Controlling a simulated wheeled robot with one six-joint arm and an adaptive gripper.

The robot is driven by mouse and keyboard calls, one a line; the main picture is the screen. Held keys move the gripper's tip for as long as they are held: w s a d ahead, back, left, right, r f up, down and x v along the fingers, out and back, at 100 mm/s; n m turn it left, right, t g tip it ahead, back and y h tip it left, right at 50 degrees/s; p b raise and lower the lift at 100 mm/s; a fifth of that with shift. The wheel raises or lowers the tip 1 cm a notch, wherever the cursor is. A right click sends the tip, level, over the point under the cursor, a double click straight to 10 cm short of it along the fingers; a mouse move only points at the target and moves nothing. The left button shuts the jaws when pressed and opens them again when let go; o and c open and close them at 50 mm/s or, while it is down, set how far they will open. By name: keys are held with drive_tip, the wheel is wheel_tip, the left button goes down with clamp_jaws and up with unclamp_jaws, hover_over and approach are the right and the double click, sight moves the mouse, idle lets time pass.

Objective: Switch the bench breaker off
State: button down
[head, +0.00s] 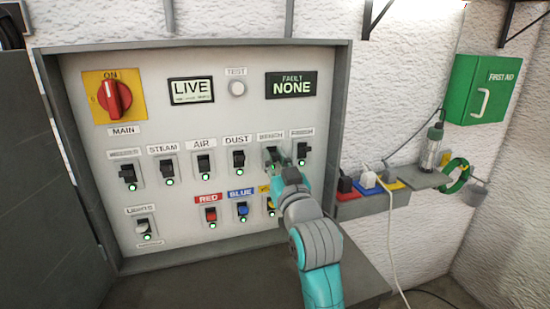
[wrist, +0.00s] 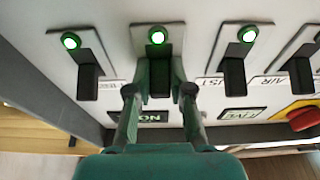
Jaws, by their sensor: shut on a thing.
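The bench breaker is a black toggle (head: 271,152) in the upper switch row of the panel, under a label that reads like BENCH. My gripper (head: 283,163) is at it and hides part of it in the head view. In the wrist view, where the panel appears upside down, the breaker's black lever (wrist: 158,78) stands between the two fingers of my gripper (wrist: 159,84). The fingers are shut on the lever. The green lamp (wrist: 157,36) on its plate is lit.
The dust breaker (head: 239,159) and the finish breaker (head: 302,150) flank it closely. Coloured switches, including a blue one (head: 242,210), sit below. The red MAIN rotary switch (head: 114,99) is at upper left. A socket shelf (head: 372,205) with a cable stands right of the panel.

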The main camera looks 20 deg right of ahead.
drive_tip(key=shift+f+t, duration=0.2)
drive_tip(key=shift+t, duration=0.6)
drive_tip(key=c, duration=1)
unclamp_jaws()
drive_tip(key=shift+c, duration=0.2)
drive_tip(key=v, duration=1.2)
